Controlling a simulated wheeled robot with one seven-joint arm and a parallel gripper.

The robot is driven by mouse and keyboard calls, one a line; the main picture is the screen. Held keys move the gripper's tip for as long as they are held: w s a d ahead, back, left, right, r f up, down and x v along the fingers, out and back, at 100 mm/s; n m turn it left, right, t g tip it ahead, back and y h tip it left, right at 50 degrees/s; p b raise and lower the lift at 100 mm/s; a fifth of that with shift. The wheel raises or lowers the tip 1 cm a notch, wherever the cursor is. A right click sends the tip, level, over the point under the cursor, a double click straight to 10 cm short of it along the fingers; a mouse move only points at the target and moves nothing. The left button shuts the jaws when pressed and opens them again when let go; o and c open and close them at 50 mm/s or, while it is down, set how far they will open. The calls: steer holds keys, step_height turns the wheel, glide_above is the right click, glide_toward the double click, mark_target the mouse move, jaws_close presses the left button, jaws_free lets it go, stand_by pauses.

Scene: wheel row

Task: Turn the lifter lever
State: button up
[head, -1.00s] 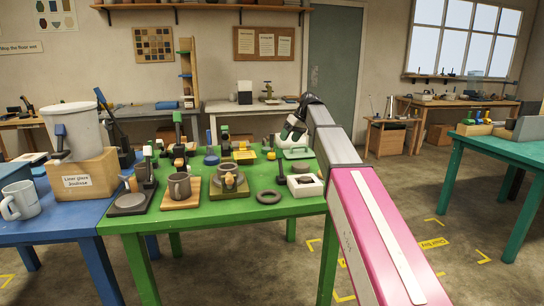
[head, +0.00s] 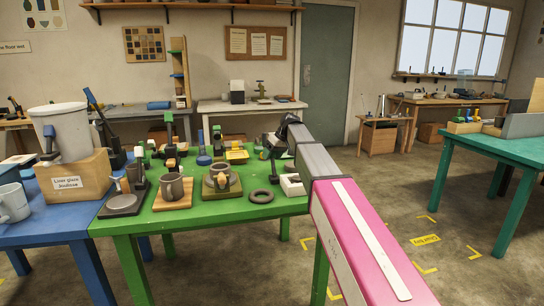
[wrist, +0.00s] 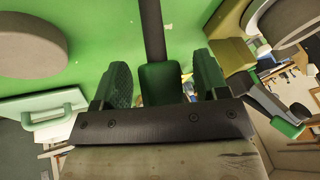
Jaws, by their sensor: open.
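In the wrist view, a black bar with a green block-shaped end (wrist: 160,84) comes down from the top. It looks like a lever, but I cannot tell for sure that it is the lifter lever. My gripper (wrist: 161,80) is open, with one green-padded finger on each side of this green end. I cannot tell whether either finger touches it. A second black bar with a green end (wrist: 288,124) shows at the right of the wrist view. In the head view, my arm hides the gripper's fingertips, which are over the right back part of the green table (head: 215,214).
Several mugs and small fixtures crowd the green table. A grey disc (wrist: 28,46) and a green handle (wrist: 55,117) are left in the wrist view.

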mark_target(274, 170)
jaws_close()
steer(key=shift+s+d+r+t+y, duration=0.15)
steer(key=shift+s+r+t+y, duration=0.05)
steer(key=shift+s+t, duration=0.35)
steer(key=shift+s+d+r+t+y, duration=0.2)
steer(key=shift+s+t, duration=0.25)
steer(key=shift+s, duration=0.15)
steer(key=shift+s+d+r+n+t+y, duration=0.1)
steer(key=shift+s+n+t+y, duration=0.15)
steer(key=shift+s+t, duration=0.25)
steer(key=shift+s+d+r+n+t+y, duration=0.15)
steer(key=shift+s+n+t, duration=0.1)
steer(key=shift+s+t, duration=0.25)
steer(key=shift+s+d+n+t+y, duration=0.2)
steer(key=shift+s+n+t+y, duration=0.15)
steer(key=shift+s+t, duration=0.55)
steer(key=shift+s+d+f+n+t+y, duration=0.1)
steer(key=shift+s+d+n+t+y, duration=0.15)
steer(key=shift+t, duration=0.25)
steer(key=shift+s+f+t+y, duration=0.1)
steer(key=shift+s+t, duration=0.2)
steer(key=shift+t, duration=0.2)
jaws_free()
